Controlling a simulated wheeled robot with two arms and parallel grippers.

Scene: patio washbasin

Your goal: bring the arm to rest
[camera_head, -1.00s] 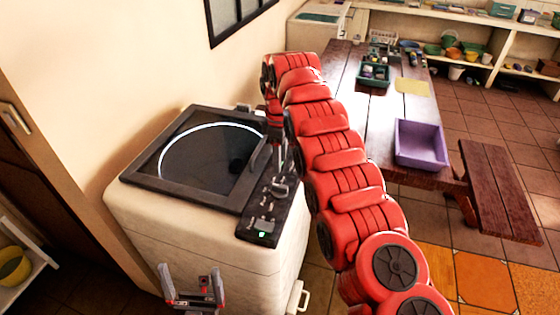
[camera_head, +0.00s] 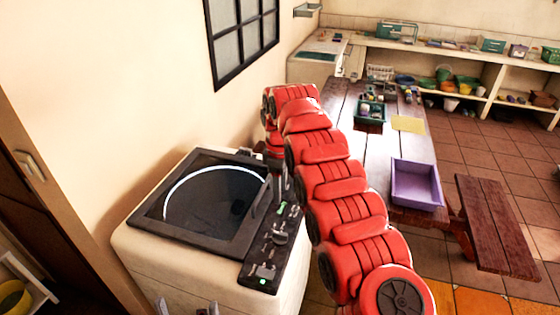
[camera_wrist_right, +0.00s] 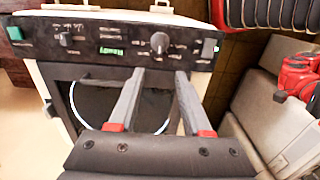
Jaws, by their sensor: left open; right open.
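My right arm (camera_head: 335,180) is red and arches over the front right of a white top-loading washing machine (camera_head: 190,270). My right gripper (camera_wrist_right: 160,75) is open and empty in the wrist view, above the machine's top by the dark control panel (camera_wrist_right: 120,42). In the head view my arm largely hides it. The machine's dark glass lid (camera_head: 205,205) is down. The panel (camera_head: 270,245) has knobs and green lights. Only the tips of my left gripper (camera_head: 187,306) show at the bottom edge, apart and with nothing visible between them.
A wooden table (camera_head: 350,105) stands behind my right arm, with a purple bin (camera_head: 416,184) and a green tray (camera_head: 370,112) on it. A bench (camera_head: 495,225) is at right. A wall with a window (camera_head: 243,40) is behind the machine. Tiled floor lies open at right.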

